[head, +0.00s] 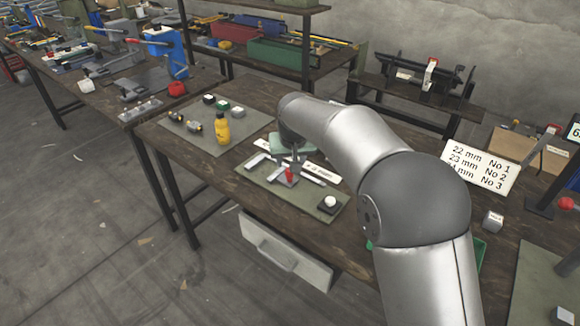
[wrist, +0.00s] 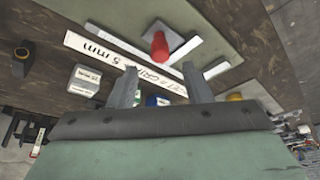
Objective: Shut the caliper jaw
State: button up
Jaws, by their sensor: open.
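The caliper is a pale metal tool on a green-grey mat at the near edge of the bench, with its beam (head: 312,178) running to the right. A red knob (head: 289,175) stands up from its sliding part. In the wrist view the red knob (wrist: 159,45) and the pale beam (wrist: 115,40) show just beyond my fingers. A short pale jaw (wrist: 217,69) lies to the right there. My gripper (wrist: 161,84) is open with nothing between its fingers. In the head view my gripper (head: 288,158) is above the caliper, close to the knob; contact cannot be told.
A white lettered strip (wrist: 92,47) lies beside the caliper. A dark block with a white ball (head: 329,202) stands at the mat's right end. A yellow bottle (head: 222,128) and several small blocks stand on another mat behind left. A sign (head: 480,168) stands right.

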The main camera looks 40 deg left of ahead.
jog(key=shift+x, duration=2.5)
grip_shut()
jog(key=shift+w, duration=0.15)
